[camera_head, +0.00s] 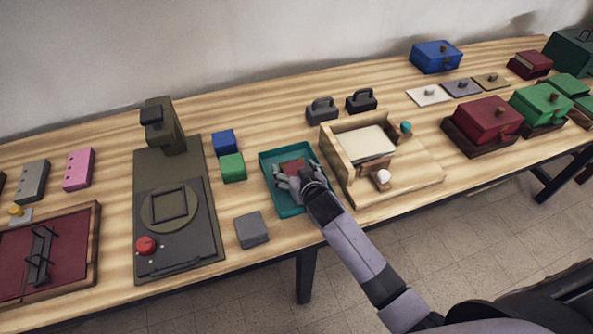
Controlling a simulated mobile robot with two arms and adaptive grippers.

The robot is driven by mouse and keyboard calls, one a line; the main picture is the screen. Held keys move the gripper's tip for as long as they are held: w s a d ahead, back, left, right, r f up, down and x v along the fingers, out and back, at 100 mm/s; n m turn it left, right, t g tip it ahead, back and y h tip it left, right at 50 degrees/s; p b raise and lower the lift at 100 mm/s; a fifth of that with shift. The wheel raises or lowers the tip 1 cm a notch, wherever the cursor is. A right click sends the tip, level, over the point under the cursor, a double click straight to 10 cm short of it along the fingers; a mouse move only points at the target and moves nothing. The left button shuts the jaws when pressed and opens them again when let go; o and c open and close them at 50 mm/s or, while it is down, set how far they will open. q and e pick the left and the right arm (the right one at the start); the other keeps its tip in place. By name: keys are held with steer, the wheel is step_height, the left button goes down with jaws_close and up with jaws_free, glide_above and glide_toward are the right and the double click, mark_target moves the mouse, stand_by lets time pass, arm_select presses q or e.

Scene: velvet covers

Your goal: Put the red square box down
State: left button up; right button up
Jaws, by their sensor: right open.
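A small red square box (291,166) is in the teal tray (267,160) near the middle of the table. It is partly hidden by my right gripper, and I cannot tell whether it rests on the tray floor. My right gripper (290,181) is open over the tray, with its fingers close around the red box's near side. I cannot tell whether they touch it. My left gripper is not in view.
A grey block (251,230), a green block (232,167) and a blue block (224,143) stand left of the tray. A dark press-like machine (203,219) is farther left. A wooden fixture (424,172) stands close on the right. Lidded boxes fill the far right.

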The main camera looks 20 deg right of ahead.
steer(key=v, duration=1.2)
steer(key=shift+r, duration=0.15)
steer(key=s+d+f+n+g, duration=0.1)
steer(key=s+d+f+g, duration=0.3)
steer(key=s, duration=0.7)
steer(key=s+a+f+n+g, duration=0.15)
steer(key=s+g, duration=0.35)
steer(key=s, duration=0.7)
step_height(320, 180, down, 27)
steer(key=s+g, duration=0.2)
steer(key=s+d+f, duration=0.3)
steer(key=s+f, duration=1.2)
steer(key=shift+d+g, duration=0.2)
steer(key=shift+g, duration=0.1)
steer(key=shift+m, duration=0.25)
